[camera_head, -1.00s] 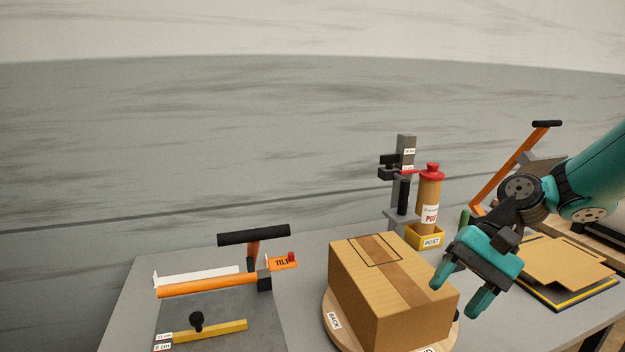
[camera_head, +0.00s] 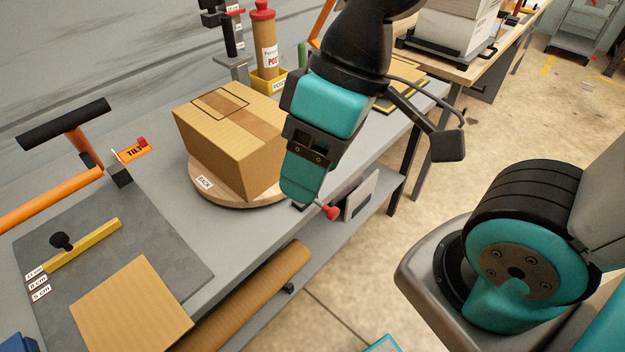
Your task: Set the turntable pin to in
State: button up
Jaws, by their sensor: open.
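The turntable (camera_head: 236,201) is a round wooden disc with a BACK label on its rim, near the table's front edge. A closed cardboard box (camera_head: 236,148) sits on it. A red knob (camera_head: 332,213), which looks like the turntable pin, sticks out at the table's front edge, right of the disc. My gripper (camera_head: 303,185) is open and empty, pointing down beside the box's right side. Its near teal finger ends just above and left of the knob. The finger hides the disc's right edge and part of the pin; I cannot tell whether it touches the knob.
A grey plate (camera_head: 362,195) hangs at the table edge right of the knob. A tilt stand with a black handle (camera_head: 64,124) is at left, with a flat cardboard sheet (camera_head: 131,309) in front. A POST tube (camera_head: 264,46) stands behind the box. A cardboard roll (camera_head: 262,290) lies below.

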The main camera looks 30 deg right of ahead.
aim_at(333, 213)
jog(key=u, duration=0.3)
jog(key=k, duration=1.25)
jog(key=z, duration=0.35)
